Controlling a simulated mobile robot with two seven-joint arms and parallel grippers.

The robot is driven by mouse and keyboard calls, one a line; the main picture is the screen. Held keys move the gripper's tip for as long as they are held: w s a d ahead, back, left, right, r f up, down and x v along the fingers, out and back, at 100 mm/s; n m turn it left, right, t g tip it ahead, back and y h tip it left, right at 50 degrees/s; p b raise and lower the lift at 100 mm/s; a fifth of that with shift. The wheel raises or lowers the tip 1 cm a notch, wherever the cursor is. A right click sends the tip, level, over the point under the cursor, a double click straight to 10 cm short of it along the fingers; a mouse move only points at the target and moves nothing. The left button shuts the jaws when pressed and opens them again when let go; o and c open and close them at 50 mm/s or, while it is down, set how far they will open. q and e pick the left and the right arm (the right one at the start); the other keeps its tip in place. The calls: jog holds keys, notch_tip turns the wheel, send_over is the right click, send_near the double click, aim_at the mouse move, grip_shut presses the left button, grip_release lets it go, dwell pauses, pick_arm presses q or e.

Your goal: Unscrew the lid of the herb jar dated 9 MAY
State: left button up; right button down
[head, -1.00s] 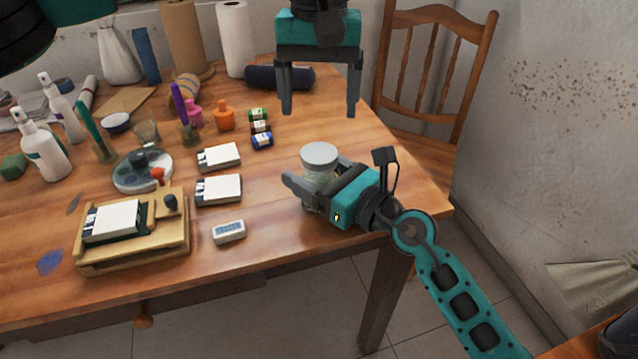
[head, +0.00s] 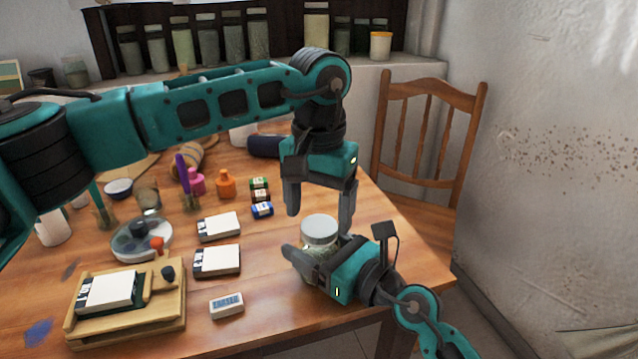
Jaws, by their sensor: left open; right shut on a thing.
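A glass jar (head: 309,263) with a grey-white lid (head: 319,229) stands at the right front part of the wooden table. No date can be read on it from here. My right gripper (head: 304,266) is shut around the jar's body, below the lid, coming from the right. My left gripper (head: 319,212) points down just above the lid. Its fingers are apart and empty, and in the picture one tip reaches down beside the lid's right edge. I cannot tell whether it touches the lid.
Several herb jars (head: 181,47) line the back shelf. White-topped boxes (head: 217,261), a small digital device (head: 226,305) and a wooden stand (head: 170,318) lie left of the jar. Small bottles (head: 225,184) stand behind. A wooden chair (head: 420,150) is behind the table's right side.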

pick_arm(q)
jog(key=shift+f, duration=0.95)
jog(key=shift+c, duration=0.2)
